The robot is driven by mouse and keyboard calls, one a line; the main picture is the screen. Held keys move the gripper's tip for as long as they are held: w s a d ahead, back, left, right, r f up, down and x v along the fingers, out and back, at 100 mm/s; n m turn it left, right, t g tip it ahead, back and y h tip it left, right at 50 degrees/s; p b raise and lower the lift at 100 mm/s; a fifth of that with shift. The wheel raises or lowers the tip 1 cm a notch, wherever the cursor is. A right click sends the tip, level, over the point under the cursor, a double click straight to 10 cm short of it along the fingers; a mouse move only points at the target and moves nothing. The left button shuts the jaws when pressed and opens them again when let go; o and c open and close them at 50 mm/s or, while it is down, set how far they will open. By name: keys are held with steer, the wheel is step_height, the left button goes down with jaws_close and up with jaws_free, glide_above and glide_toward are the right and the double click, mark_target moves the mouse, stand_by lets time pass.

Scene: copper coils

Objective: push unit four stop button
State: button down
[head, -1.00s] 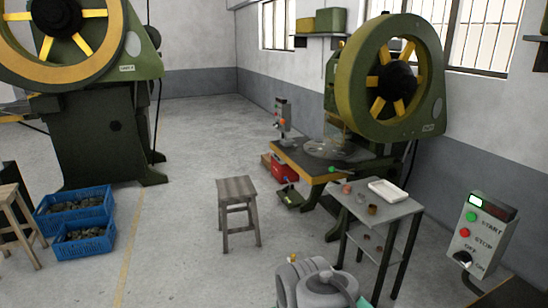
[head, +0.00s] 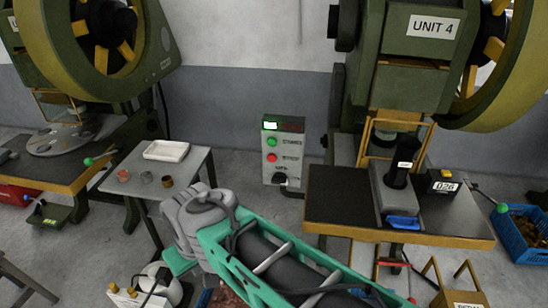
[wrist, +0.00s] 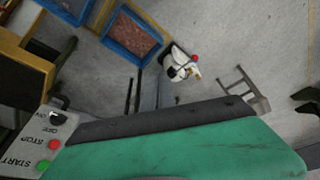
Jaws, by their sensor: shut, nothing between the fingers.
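The press on the right in the head view bears a "UNIT 4" label (head: 433,26). A grey control box (head: 283,155) stands at the wall just left of this press. It has a green button (head: 272,142) above a red stop button (head: 271,158), with a dark switch (head: 280,178) below. The box also shows at the lower left of the wrist view (wrist: 15,143), turned over, with its red stop button (wrist: 54,145) unobstructed. My teal and grey arm (head: 255,250) crosses the lower middle of the head view. My gripper's fingers show in neither view.
A small table (head: 200,166) with a white tray (head: 166,150) stands left of the box. The press table (head: 345,205) is right of it and holds a black cylinder. A blue crate (head: 520,235) stands far right. Bare floor shows in front of the box.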

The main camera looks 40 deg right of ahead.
mark_target(272, 158)
steer(key=w+d+f+m+t+y+b, duration=0.1)
steer(key=w+d+f+m+t, duration=0.1)
steer(key=w+d+f+m, duration=0.3)
steer(key=w+d+f+m+t+y+b, duration=0.1)
steer(key=w+m+b, duration=0.1)
steer(key=w, duration=0.4)
steer(key=w+d+f+m+t+y+b, duration=0.1)
steer(key=w+d+f+m+t, duration=0.1)
steer(key=w+d+m+t, duration=0.55)
steer(key=s+d+r+m+t+h, duration=0.1)
steer(key=s+d+m+h, duration=0.1)
steer(key=d+m, duration=0.4)
steer(key=s+d+r+m+t+h+b, duration=0.1)
steer(key=s+d+m+t+h, duration=0.1)
steer(key=d+m, duration=0.5)
steer(key=s+d+h, duration=0.1)
steer(key=d, duration=0.5)
steer(key=shift+s+r, duration=0.3)
steer(key=shift+r, duration=0.1)
steer(key=shift+d, duration=0.15)
steer(key=shift+w+d+b, duration=0.35)
steer(key=shift+w+d, duration=0.55)
steer(key=shift+d, duration=0.25)
steer(key=shift+w+d+b, duration=0.3)
steer(key=shift+w+d, duration=0.6)
steer(key=shift+d, duration=0.25)
steer(key=shift+w+d+b, duration=0.35)
steer(key=shift+w+d, duration=0.55)
steer(key=shift+d, duration=0.25)
steer(key=shift+w+d, duration=0.3)
